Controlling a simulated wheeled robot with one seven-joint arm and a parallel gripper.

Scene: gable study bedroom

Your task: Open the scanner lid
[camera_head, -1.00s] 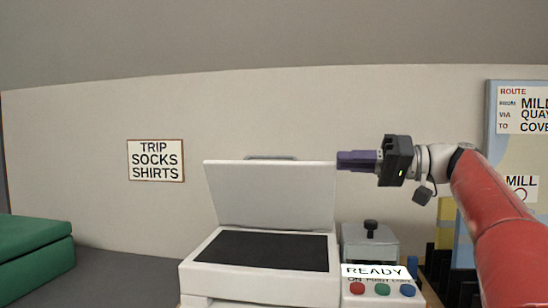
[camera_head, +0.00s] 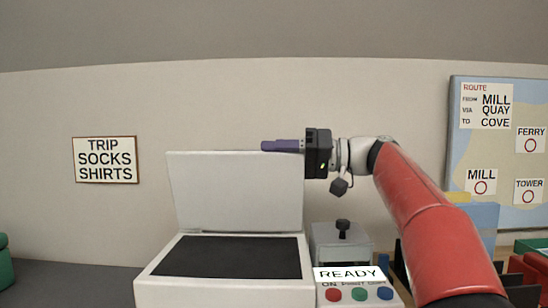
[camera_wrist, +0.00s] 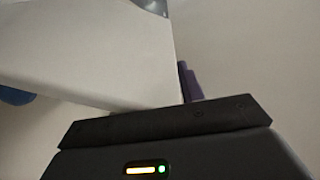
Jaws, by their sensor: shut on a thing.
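The scanner (camera_head: 225,290) is a white box with a dark glass bed (camera_head: 232,257). Its pale grey lid (camera_head: 235,195) stands raised, nearly upright, at the back of the glass. My gripper (camera_head: 282,146) has purple fingers at the top right corner of the lid and is shut on the lid's edge. In the wrist view the lid (camera_wrist: 90,55) fills the upper left, and part of a purple finger (camera_wrist: 188,83) shows beside its edge. The rest of the fingers is hidden there.
A small grey device with a black knob (camera_head: 342,229) and a READY panel with coloured buttons (camera_head: 358,293) stand right of the scanner. A route board (camera_head: 505,150) and a TRIP sign (camera_head: 105,160) are on the wall. Desk room is free at left (camera_head: 75,280).

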